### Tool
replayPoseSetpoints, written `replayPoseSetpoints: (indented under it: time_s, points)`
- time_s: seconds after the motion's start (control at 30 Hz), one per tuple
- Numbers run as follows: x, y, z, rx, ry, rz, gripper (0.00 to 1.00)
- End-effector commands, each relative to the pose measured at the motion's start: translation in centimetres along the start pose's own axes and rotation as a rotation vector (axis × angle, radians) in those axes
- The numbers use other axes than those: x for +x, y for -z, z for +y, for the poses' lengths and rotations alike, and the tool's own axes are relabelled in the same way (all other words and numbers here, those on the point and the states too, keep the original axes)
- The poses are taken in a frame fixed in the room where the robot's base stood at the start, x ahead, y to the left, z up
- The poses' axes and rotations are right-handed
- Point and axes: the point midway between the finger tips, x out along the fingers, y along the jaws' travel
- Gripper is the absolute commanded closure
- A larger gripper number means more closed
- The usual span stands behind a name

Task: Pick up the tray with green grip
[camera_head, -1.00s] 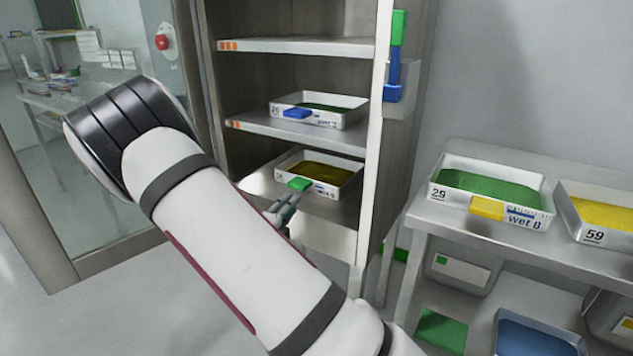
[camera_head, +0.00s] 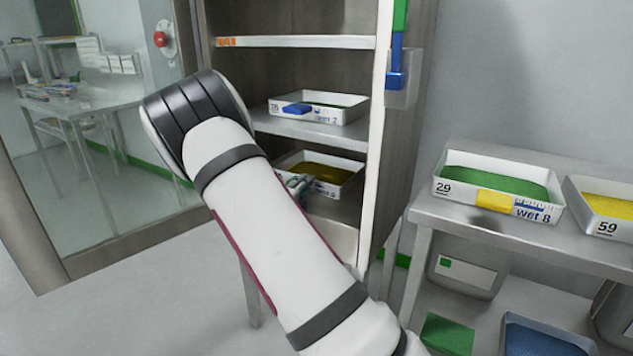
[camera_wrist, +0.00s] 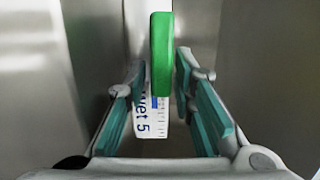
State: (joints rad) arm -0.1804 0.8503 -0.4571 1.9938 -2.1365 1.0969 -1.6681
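The tray (camera_head: 345,189) with the green grip sits on the lower shelf of the open cabinet and holds a dark yellow material. In the head view my gripper (camera_head: 299,184) is at the tray's front and covers most of the grip. In the wrist view the green grip (camera_wrist: 162,55) stands upright in the middle, between my fingers, with the tray's "wet 5" label (camera_wrist: 148,122) below it. The fingers are open, one on each side of the grip, with a small gap visible on both sides. The rest of the tray is hidden in the wrist view.
A tray with a blue grip (camera_head: 297,109) stands on the shelf (camera_head: 330,136) just above. The cabinet's white front edge (camera_head: 377,150) is close on the right. A side table (camera_head: 500,235) holds a yellow-grip tray (camera_head: 440,190) and tray 59 (camera_head: 606,228).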

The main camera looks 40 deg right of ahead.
Motion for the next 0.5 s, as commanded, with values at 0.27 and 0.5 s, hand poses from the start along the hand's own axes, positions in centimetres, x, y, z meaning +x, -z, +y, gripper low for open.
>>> replayPoseSetpoints:
  time_s: [0.27, 0.5]
  points:
    - [-0.05, -0.03, -0.08, 0.001, 0.000, 0.000, 1.00]
    - [-0.04, -0.02, -0.16, 0.001, 0.002, 0.000, 1.00]
